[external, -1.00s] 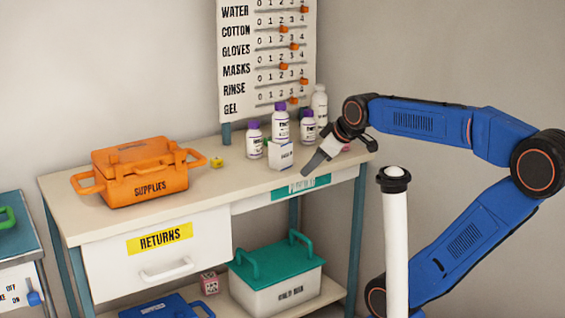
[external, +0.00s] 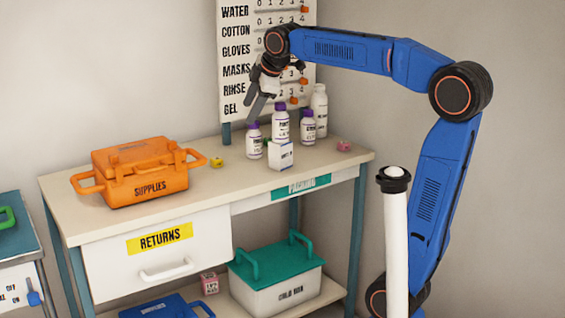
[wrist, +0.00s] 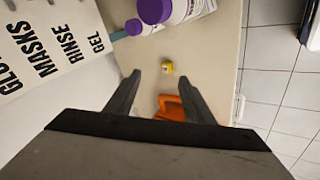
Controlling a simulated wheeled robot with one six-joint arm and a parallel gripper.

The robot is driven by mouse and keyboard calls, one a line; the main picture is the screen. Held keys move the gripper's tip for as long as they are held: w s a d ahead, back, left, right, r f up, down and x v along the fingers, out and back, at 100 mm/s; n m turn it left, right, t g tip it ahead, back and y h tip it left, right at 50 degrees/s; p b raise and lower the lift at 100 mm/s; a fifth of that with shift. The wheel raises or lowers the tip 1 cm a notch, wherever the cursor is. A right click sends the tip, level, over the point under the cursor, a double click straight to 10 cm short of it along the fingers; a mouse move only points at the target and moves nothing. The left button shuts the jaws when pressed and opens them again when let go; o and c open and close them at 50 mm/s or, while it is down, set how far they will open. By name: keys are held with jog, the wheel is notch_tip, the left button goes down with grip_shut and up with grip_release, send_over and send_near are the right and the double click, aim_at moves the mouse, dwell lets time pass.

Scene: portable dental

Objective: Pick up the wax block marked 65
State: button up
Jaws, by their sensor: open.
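A small yellow block (external: 216,162) lies on the tabletop between the orange case and the bottles. It also shows in the wrist view (wrist: 167,68), ahead of the fingertips and roughly between them in the picture. A small pink block (external: 344,146) lies at the right end of the table, and a bit of a green one (external: 266,142) shows behind the bottles. I cannot read a 65 on any block. My gripper (external: 256,108) is open and empty, raised above the table near the bottles, pointing down; it also shows in the wrist view (wrist: 160,76).
Several purple-capped and white bottles (external: 280,124) and a white box (external: 281,155) stand right of the yellow block. The orange supplies case (external: 150,190) stands at left. A counter board (external: 236,85) rises behind the table. The table front between case and box is clear.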

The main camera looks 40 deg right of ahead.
jog(key=w+a+n+g+h, duration=0.2)
jog(key=w+a+g+h, duration=0.15)
jog(key=w+a, duration=0.4)
jog(key=n+g+h, duration=0.1)
jog(key=g+h, duration=0.1)
jog(key=g, duration=0.2)
send_near(216, 158)
jog(key=x, duration=0.8)
jog(key=shift+s+f, duration=0.15)
jog(key=shift+t, duration=0.25)
jog(key=c, duration=1.1)
